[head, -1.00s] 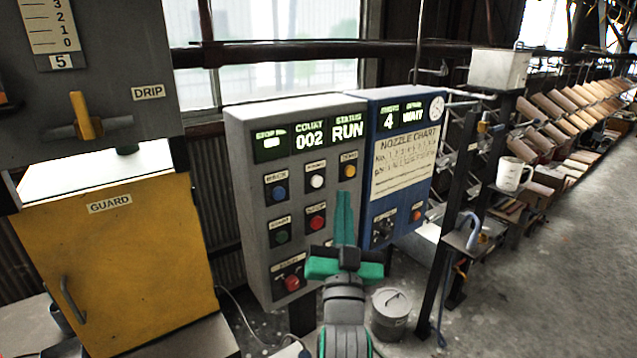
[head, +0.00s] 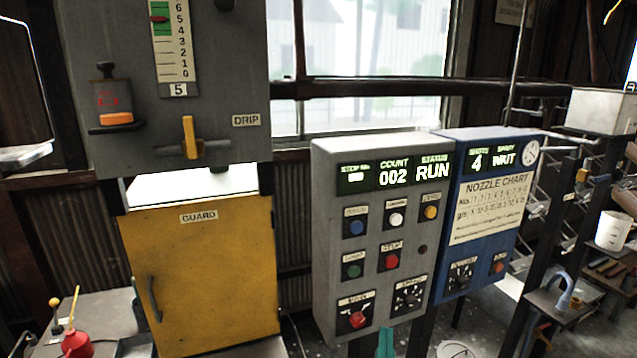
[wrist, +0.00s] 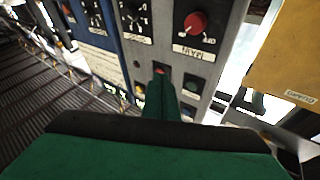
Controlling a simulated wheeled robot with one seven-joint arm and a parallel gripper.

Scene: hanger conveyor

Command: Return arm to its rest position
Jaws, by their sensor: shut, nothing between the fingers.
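Only the green fingertips of my gripper (head: 386,343) show at the bottom edge of the head view, low in front of the grey control panel (head: 325,235). In the wrist view my gripper (wrist: 160,82) has its green fingers together, with nothing between them. The panel (wrist: 222,48) appears upside down beyond the fingers there, with its red main knob (wrist: 195,22) near the top. I cannot tell the exact gap between fingertips and panel. The rest of my arm is out of the head view.
A blue panel (head: 450,275) with a nozzle chart adjoins the grey one. A yellow guard door (head: 215,280) is at left, below a grey housing (head: 225,90). A red oil can (head: 77,343) stands at lower left. A white mug (head: 613,230) is at right.

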